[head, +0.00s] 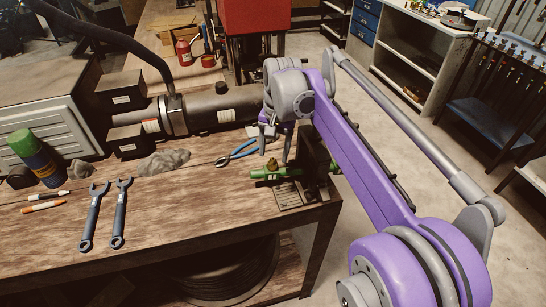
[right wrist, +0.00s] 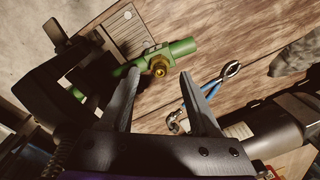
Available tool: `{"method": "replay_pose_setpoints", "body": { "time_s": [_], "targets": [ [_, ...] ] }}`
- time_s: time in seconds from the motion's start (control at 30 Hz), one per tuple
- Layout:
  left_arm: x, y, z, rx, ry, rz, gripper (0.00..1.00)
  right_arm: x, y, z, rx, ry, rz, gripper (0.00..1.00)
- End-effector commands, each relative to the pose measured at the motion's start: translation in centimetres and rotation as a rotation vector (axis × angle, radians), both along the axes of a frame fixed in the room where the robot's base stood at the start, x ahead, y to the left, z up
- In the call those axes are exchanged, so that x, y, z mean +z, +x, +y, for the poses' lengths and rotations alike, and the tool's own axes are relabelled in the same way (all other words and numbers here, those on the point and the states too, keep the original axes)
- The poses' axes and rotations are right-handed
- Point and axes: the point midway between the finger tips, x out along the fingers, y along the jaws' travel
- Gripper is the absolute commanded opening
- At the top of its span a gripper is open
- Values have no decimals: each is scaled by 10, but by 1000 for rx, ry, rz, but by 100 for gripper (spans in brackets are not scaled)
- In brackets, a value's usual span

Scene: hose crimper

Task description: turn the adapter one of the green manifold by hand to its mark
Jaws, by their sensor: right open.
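The green manifold (head: 261,175) lies across the right front corner of the bench, beside a dark fixture (head: 316,166). In the right wrist view the manifold (right wrist: 181,48) carries a brass adapter (right wrist: 159,66) facing the camera. My right gripper (head: 274,157) is above the manifold in the head view. In the right wrist view my right gripper (right wrist: 159,73) is open, with one finger on each side of the adapter in the picture. I cannot tell whether the fingertips are level with it, and I see no contact. The mark is too small to make out. My left gripper is out of view.
Blue-handled pliers (head: 237,153) lie left of the gripper. The bench edge is close to the manifold.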

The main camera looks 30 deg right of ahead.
Motion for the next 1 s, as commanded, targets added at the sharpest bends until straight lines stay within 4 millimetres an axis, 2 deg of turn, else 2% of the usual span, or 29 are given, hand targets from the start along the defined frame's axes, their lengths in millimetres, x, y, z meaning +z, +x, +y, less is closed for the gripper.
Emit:
{"method": "replay_pose_setpoints", "body": {
  "time_s": [0.03,0.2,0.4,1.0],
  "targets": [
    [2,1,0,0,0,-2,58,13,0,-1,0,1,-1,64],
    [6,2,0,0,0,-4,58,47,-3,-2,0,1,-1,64],
    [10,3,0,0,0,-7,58,71,-5,-4,-1,0,0,64],
    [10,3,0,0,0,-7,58,75,-5,-4,0,0,0,64]
  ]
}}
